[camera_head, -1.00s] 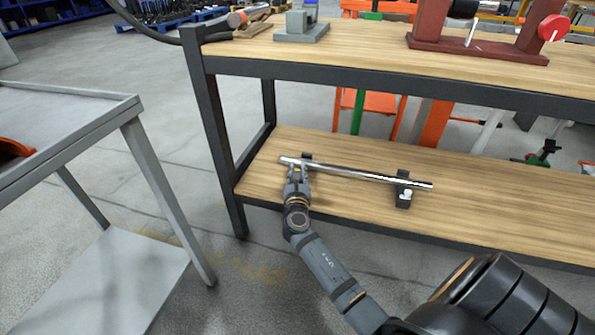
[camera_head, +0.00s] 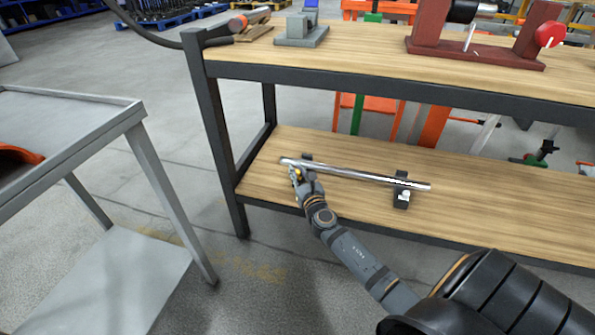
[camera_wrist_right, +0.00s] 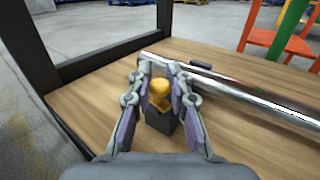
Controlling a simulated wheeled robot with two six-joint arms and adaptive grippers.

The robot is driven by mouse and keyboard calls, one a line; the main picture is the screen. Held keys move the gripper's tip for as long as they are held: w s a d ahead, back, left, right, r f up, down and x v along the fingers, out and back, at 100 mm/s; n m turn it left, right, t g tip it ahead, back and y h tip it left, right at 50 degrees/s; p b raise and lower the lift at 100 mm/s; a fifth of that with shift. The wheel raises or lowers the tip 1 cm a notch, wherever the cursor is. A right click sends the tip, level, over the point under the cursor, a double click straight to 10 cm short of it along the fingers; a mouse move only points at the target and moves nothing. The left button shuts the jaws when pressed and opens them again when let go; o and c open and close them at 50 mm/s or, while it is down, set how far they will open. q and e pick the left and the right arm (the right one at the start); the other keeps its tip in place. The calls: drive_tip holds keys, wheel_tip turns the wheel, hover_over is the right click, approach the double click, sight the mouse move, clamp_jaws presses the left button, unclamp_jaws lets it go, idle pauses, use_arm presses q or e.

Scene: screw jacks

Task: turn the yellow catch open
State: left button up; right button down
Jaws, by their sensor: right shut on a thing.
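In the head view the right gripper (camera_head: 296,175) is at the bar's left end, on the lower shelf. The bar (camera_head: 365,175) lies across two dark supports, the right one (camera_head: 402,196) with a white knob. The catch is mostly hidden by the gripper in the head view. My left gripper is not in view.
The wooden lower shelf (camera_head: 470,215) has free room around the bar. The upper shelf (camera_head: 350,50) hangs above and behind it, with a dark post (camera_head: 219,140) at the left. A grey metal cart (camera_head: 80,110) stands further left.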

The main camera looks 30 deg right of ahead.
drive_tip(key=shift+f+n+y+b, duration=0.2)
drive_tip(key=shift+n+y+b, duration=0.25)
drive_tip(key=shift+y, duration=0.35)
drive_tip(key=shift+r+n+t+y, duration=0.1)
drive_tip(key=shift+n+t+y, duration=0.2)
drive_tip(key=shift+n+y, duration=0.4)
drive_tip(key=shift+b, duration=0.3)
drive_tip(key=c, duration=1.3)
unclamp_jaws()
drive_tip(key=shift+r, duration=0.1)
drive_tip(key=s, duration=1.2)
drive_tip(key=shift+a, duration=0.4)
